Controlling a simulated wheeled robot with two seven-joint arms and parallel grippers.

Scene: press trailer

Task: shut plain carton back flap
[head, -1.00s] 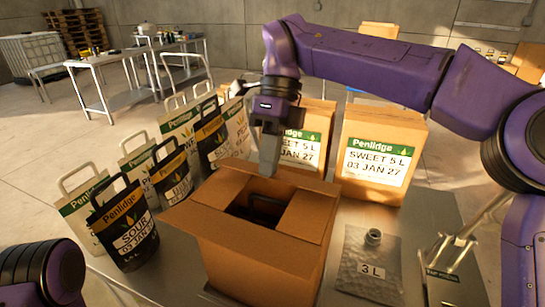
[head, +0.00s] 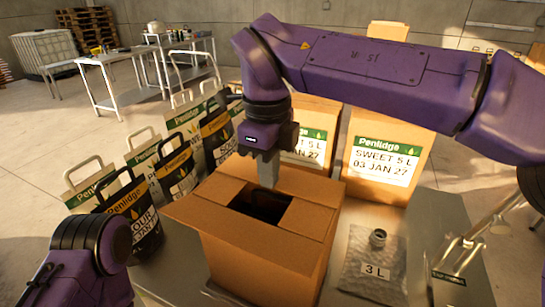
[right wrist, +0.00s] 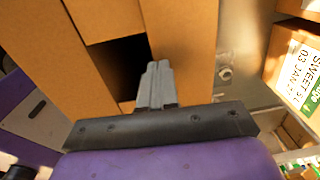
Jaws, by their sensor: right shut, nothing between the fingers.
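The plain carton (head: 262,262) stands on the metal table with its top partly open. Its front flap (head: 195,214) sticks outward, and the left and right side flaps (head: 308,219) lie inward. A dark gap shows between them, with a dark handle inside. The back flap (head: 318,186) is at the far edge, partly hidden by my right gripper (head: 267,183); I cannot tell its exact angle. That gripper is shut and empty, pointing down at the back of the opening. Its closed fingers show beside the dark gap in the right wrist view (right wrist: 157,72). My left gripper is out of the frame.
Two tall labelled cartons (head: 385,150) stand behind. Several handled pouches (head: 132,215) crowd the left. A clear pouch marked 3 L (head: 372,262) lies at right, near a metal press-like tool (head: 468,248). Other tables stand far back.

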